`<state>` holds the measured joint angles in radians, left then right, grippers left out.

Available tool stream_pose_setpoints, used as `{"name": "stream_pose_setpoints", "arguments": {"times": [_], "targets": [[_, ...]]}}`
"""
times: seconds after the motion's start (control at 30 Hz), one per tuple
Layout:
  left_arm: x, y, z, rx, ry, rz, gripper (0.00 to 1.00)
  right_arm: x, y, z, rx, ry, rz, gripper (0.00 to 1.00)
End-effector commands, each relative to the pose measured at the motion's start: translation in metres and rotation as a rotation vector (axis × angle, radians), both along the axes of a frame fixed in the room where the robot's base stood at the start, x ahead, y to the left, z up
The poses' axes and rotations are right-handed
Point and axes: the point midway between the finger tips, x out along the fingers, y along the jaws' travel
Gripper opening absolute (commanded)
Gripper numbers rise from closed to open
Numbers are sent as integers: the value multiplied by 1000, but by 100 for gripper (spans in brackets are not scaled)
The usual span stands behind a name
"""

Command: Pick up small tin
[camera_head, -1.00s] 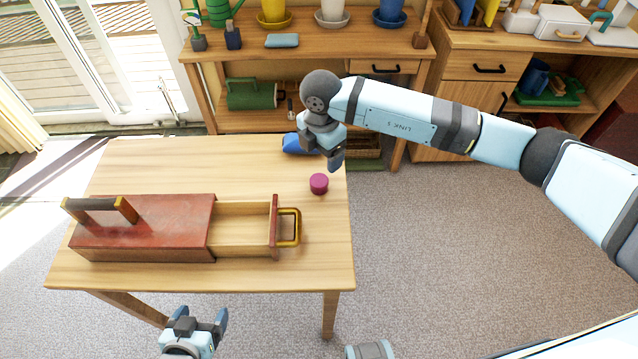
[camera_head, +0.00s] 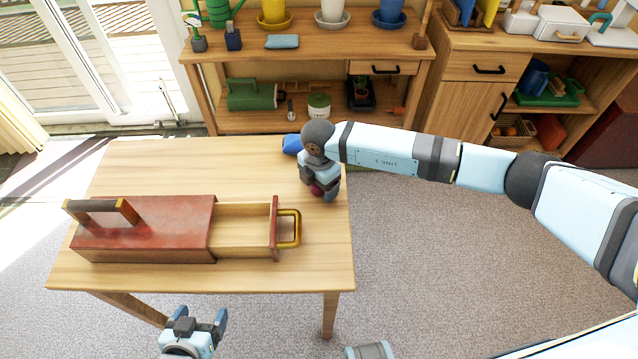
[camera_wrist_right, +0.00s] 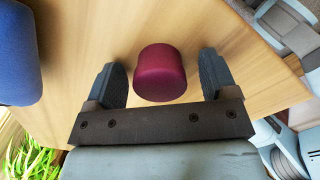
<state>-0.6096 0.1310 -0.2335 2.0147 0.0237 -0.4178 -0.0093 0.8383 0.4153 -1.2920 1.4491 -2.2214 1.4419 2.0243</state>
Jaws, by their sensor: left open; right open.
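The small tin is a short magenta cylinder standing on the wooden table (camera_head: 200,165). In the head view only a sliver of the tin (camera_head: 316,190) shows, the rest hidden by my right gripper (camera_head: 322,193). In the right wrist view the tin (camera_wrist_right: 160,73) sits between the two open fingers of my right gripper (camera_wrist_right: 160,80), with a gap on either side. My left gripper (camera_head: 198,326) is open and empty, in front of the table's near edge.
A red wooden box (camera_head: 145,228) with an open, empty-looking drawer (camera_head: 240,232) and brass handle stands on the table's left half. A blue object (camera_head: 291,144) lies at the back right and shows in the wrist view (camera_wrist_right: 18,50). The table's back left is clear.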

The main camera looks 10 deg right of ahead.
Motion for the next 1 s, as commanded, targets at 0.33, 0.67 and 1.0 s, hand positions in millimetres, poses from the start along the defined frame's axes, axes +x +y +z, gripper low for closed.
{"name": "stream_pose_setpoints", "arguments": {"times": [0.33, 0.67, 1.0], "targets": [[0, 0, 0, 0, 0, -1, 83, 0, 0, 1, 0, 0, 0, 26], [0, 0, 0, 0, 0, -1, 83, 0, 0, 4, 0, 0, 0, 25], [-1, 0, 0, 0, 0, -1, 83, 1, 0, 54, 1, -4, 1, 25]]}}
